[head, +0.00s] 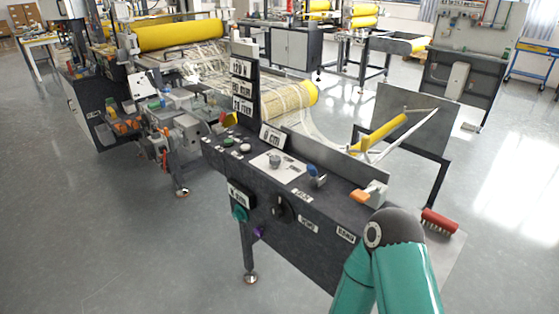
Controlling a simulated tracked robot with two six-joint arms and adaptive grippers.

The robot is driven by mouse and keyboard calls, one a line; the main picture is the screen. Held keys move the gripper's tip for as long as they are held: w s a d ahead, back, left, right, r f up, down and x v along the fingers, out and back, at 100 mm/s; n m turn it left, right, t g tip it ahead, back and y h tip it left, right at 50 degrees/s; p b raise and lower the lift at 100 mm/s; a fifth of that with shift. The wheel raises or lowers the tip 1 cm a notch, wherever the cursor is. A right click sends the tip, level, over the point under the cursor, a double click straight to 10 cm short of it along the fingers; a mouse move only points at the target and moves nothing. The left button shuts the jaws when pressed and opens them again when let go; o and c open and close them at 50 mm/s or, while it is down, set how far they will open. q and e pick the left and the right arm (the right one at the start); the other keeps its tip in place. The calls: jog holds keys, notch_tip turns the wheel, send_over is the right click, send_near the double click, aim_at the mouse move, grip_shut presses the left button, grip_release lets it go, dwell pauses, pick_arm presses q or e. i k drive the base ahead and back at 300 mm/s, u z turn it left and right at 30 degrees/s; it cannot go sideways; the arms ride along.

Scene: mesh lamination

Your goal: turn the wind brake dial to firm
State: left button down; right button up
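A black dial (281,209) sits on the dark front face of the machine's console (330,257), near the middle of the picture. Small white labels are around it, too small to read surely, so I cannot tell its setting. A grey round knob (275,160) stands on a white plate on the console top; I cannot tell which of the two is the wind brake dial. A teal arm of mine with a dark joint cap comes in at the bottom right, in front of the console's right end. Neither gripper shows.
A green button (239,213) and a purple knob (259,231) are on the front face. A blue-topped lever (313,174) and an orange-and-white tool (369,194) are on the console top. A red brush (438,221) lies at the right end. The floor in front is clear.

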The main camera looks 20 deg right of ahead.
aim_at(275, 161)
jog(key=z, duration=0.35)
jog(key=i, duration=1.05)
jog(key=u, duration=0.4)
